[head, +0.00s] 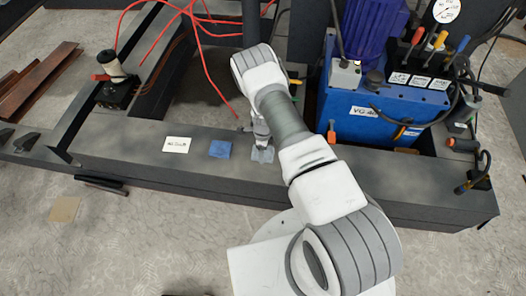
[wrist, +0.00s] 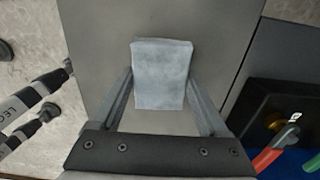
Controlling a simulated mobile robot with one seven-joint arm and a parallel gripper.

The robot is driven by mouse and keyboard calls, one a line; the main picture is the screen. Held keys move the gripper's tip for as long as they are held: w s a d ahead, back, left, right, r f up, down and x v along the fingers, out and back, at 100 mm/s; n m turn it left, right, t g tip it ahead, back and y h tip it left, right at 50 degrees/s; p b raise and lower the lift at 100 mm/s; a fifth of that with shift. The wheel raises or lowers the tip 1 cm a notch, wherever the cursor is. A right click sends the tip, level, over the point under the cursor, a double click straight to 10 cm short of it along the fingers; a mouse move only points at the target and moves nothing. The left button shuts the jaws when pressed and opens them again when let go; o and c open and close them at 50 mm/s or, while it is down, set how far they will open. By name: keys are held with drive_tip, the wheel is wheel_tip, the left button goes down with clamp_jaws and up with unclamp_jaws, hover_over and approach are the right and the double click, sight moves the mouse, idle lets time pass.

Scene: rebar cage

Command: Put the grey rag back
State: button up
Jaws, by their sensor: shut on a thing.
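The grey rag (head: 263,155) is a small flat cloth at the front of the dark beam top in the head view. In the wrist view the grey rag (wrist: 162,72) lies between the two fingers, pale and roughly rectangular. My gripper (head: 261,143) points down at the beam, and in the wrist view my gripper (wrist: 161,92) is shut on the rag. I cannot tell whether the rag touches the beam or hangs just above it.
A blue machine (head: 365,105) stands close on the right. Red cables (head: 205,60) run behind.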

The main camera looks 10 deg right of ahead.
drive_tip(key=shift+f, duration=0.2)
drive_tip(key=o, duration=1.3)
drive_tip(key=shift+r, duration=0.1)
wheel_tip(320, 180, up, 46)
drive_tip(key=s+a+r+n+t+y+p, duration=0.1)
drive_tip(key=a+n+t+y+p, duration=0.2)
drive_tip(key=n, duration=0.6)
drive_tip(key=s+r+n+t+h, duration=0.1)
drive_tip(key=s+r+n+h, duration=0.1)
drive_tip(key=s+r+n, duration=0.85)
drive_tip(key=s+d+r+n, duration=0.1)
drive_tip(key=s+r, duration=0.1)
drive_tip(key=s, duration=0.3)
drive_tip(key=s+d+r+n+t, duration=0.1)
drive_tip(key=s+r, duration=0.1)
drive_tip(key=s, duration=0.3)
drive_tip(key=s+d+r+n+h, duration=0.1)
drive_tip(key=s+r, duration=0.1)
drive_tip(key=s, duration=0.3)
drive_tip(key=shift+r+t+p, duration=0.3)
drive_tip(key=shift+r, duration=0.05)
